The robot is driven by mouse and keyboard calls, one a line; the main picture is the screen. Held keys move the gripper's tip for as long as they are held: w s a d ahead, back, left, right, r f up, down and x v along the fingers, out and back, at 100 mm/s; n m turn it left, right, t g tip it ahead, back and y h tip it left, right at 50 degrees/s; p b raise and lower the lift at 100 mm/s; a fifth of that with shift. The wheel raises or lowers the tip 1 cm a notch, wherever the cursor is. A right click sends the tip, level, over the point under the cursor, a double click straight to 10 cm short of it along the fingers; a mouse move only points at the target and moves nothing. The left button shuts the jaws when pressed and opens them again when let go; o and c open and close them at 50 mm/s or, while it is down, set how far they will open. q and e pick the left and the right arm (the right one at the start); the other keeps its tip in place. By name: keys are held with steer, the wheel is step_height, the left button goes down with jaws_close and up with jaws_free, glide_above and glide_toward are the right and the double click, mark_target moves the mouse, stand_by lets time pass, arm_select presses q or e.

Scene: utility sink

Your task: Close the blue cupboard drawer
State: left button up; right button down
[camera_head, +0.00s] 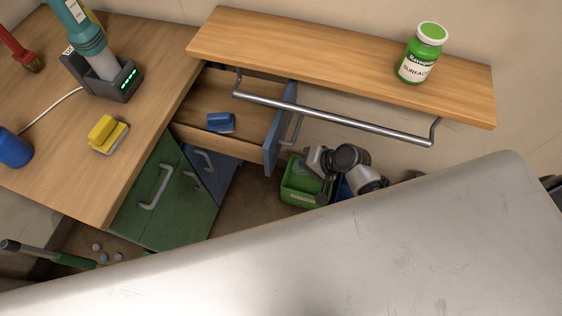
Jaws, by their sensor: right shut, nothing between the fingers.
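The blue cupboard drawer (276,128) is pulled out from under the wooden worktop. Its blue front with a metal handle faces right, and its wooden inside is exposed. A small blue item (221,122) lies in it. My right gripper (321,180) is to the right of the drawer front and lower in the picture, in front of a green crate. It is shut and empty, and appears apart from the drawer. The pale surface in front hides part of my right arm. My left gripper is out of view.
A wooden shelf (300,50) with a metal rail (330,115) hangs above the drawer's right side. A green crate (297,184) stands below. Green cupboard doors (150,205) are at left. A large pale scratched surface (350,260) fills the foreground.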

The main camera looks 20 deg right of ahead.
mark_target(273, 165)
steer(key=w+a, duration=0.1)
steer(key=w+a+f, duration=0.1)
steer(key=a, duration=0.1)
steer(key=shift+w+a+f, duration=0.15)
steer(key=shift+a+f, duration=0.05)
steer(key=shift+w+a+f+p, duration=0.1)
steer(key=shift+w+a+p, duration=0.3)
steer(key=shift+a, duration=0.25)
